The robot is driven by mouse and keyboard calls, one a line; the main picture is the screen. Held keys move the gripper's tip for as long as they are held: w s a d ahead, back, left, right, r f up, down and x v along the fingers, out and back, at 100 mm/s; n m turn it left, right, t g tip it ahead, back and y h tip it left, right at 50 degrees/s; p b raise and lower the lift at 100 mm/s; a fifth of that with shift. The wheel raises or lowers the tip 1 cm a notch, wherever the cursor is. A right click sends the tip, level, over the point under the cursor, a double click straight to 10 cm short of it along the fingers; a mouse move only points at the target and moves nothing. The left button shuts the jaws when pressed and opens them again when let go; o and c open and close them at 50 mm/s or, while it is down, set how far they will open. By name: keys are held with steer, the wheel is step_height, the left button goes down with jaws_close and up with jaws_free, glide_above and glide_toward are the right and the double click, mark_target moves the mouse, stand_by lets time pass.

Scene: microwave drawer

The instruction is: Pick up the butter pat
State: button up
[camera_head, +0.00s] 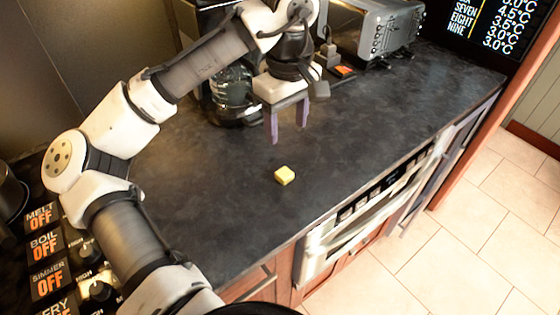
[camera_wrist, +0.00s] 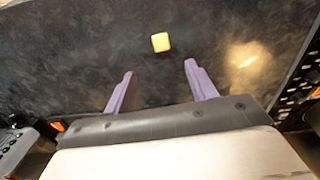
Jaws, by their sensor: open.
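The butter pat (camera_head: 285,176) is a small yellow block lying on the dark countertop. My gripper (camera_head: 287,138) hangs above the counter, pointing down, with its two purple fingers apart and nothing between them. In the head view the butter pat shows just below the fingertips. In the wrist view the butter pat (camera_wrist: 160,42) lies beyond the fingertips, roughly centred between the two fingers of my gripper (camera_wrist: 158,68). It is not touching either finger.
A toaster oven (camera_head: 375,30) stands at the back of the countertop (camera_head: 220,200). A coffee maker (camera_head: 232,98) stands behind my arm. Stove knobs (camera_head: 95,285) are at lower left. The counter around the butter is clear up to its front edge.

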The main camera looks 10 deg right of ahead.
glide_above(285, 173)
steer(key=f, duration=0.7)
steer(key=shift+s+f+p, duration=0.1)
steer(key=shift+s+p, duration=0.1)
steer(key=shift+p, duration=0.2)
steer(key=shift+w+f+p, duration=0.15)
steer(key=shift+f+p, duration=0.3)
steer(key=shift+f, duration=1.1)
steer(key=shift+w+f+p, duration=0.1)
steer(key=shift+f+p, duration=0.3)
steer(key=shift+f, duration=1.15)
steer(key=c, duration=1)
steer(key=shift+c, duration=0.2)
steer(key=shift+r, duration=0.1)
step_height(285, 173, up, 20)
steer(key=b, duration=0.2)
